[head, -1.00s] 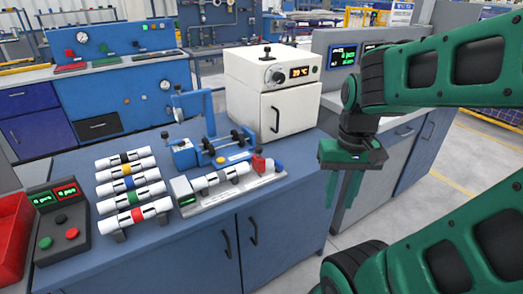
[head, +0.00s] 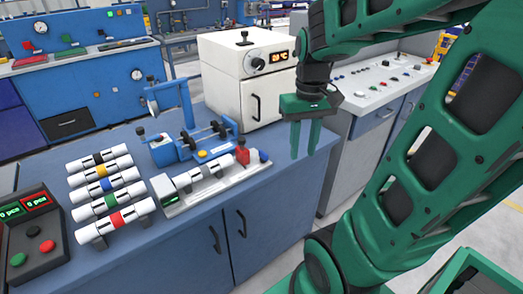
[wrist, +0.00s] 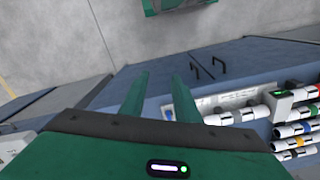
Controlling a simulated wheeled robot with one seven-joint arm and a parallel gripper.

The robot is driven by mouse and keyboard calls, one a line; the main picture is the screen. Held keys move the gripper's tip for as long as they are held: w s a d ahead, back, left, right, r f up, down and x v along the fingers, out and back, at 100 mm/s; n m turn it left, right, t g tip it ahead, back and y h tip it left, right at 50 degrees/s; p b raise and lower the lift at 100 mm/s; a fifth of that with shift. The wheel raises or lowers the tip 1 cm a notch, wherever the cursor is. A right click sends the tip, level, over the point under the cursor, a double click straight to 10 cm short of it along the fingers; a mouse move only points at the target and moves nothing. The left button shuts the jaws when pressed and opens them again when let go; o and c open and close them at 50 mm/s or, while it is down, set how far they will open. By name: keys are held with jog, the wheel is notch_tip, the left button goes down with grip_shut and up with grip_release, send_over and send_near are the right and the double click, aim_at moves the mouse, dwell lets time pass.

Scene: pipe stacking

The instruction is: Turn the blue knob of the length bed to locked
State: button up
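The length bed (head: 212,191) is a pale rail fixture near the table's front edge, with a grey-banded white pipe (head: 190,180) on it and a small green display at its left end. At its right end are a red part (head: 242,154) and the blue knob (head: 264,156). In the wrist view the blue knob (wrist: 167,112) shows small between my fingers, partly hidden. My gripper (head: 304,150) points down, right of the knob and apart from it. Its two green fingers are spread with nothing between them. The knob's setting is too small to read.
Several banded white pipes (head: 105,190) lie on a rack at left, beside a counter box (head: 36,232) with green and red buttons. A blue fixture (head: 190,140) with an upright arm stands behind the bed. A white oven (head: 240,85) stands behind my gripper.

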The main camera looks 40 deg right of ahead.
aim_at(263, 152)
jog(key=w+f+n, duration=0.2)
jog(key=w+n, duration=0.2)
jog(key=w, duration=1.4)
jog(key=f, duration=0.7)
jog(key=d+f, duration=0.1)
jog(key=f, duration=0.3)
jog(key=shift+w, duration=0.25)
grip_shut()
